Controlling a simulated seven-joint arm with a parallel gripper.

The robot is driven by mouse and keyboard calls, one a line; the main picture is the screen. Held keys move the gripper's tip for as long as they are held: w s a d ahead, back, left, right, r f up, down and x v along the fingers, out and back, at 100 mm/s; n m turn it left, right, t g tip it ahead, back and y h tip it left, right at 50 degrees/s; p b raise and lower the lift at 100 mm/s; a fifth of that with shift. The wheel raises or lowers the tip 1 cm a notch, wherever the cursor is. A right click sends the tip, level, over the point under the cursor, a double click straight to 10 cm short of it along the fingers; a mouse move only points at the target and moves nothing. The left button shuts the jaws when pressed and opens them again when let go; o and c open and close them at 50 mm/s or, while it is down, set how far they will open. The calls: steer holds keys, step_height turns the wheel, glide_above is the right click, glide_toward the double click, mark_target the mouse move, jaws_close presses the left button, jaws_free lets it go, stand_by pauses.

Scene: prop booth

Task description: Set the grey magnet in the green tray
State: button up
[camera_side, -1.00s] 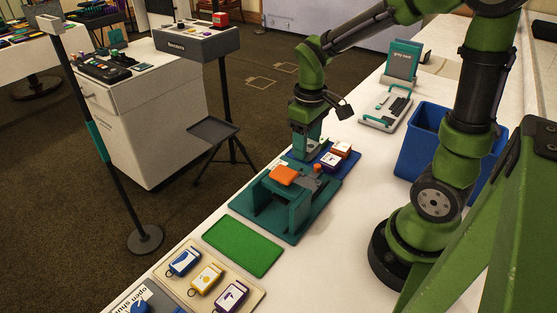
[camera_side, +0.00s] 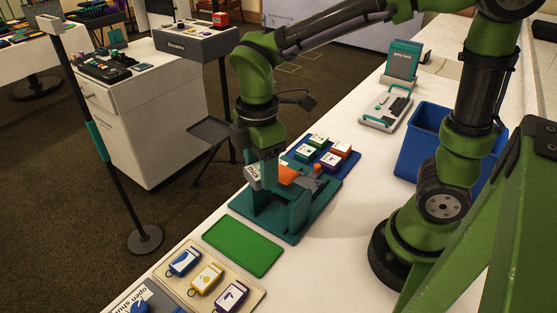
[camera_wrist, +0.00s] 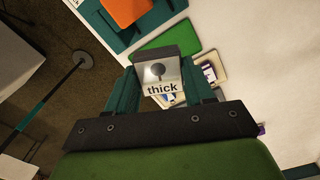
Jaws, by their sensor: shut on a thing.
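My gripper (camera_side: 262,172) is shut on the grey magnet (camera_side: 252,171), a small block, above the left end of a teal stand. In the wrist view, my gripper (camera_wrist: 162,82) holds the magnet (camera_wrist: 158,76) between teal fingers; its face bears a dark round symbol and the word "thick". The green tray (camera_side: 243,246) is a flat, empty rectangle on the white table, left of and nearer than my gripper in the side view. In the wrist view, the tray (camera_wrist: 172,43) shows partly behind the magnet.
The teal stand (camera_side: 287,214) with an orange top piece stands beside the green tray. A blue tray (camera_side: 331,172) with several coloured blocks lies behind it. A beige tray (camera_side: 225,282) with three tags is in front. A blue bin (camera_side: 418,150) stands right.

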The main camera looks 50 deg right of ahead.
steer(key=s+a+n, duration=0.2)
steer(key=a+n, duration=0.3)
steer(key=a, duration=0.1)
glide_toward(256, 253)
steer(key=shift+s+m, duration=0.1)
steer(key=shift+m, duration=0.2)
steer(key=shift+f, duration=3.15)
steer(key=o, duration=1.1)
steer(key=shift+r, duration=0.1)
step_height(256, 253, up, 17)
steer(key=shift+f, duration=0.1)
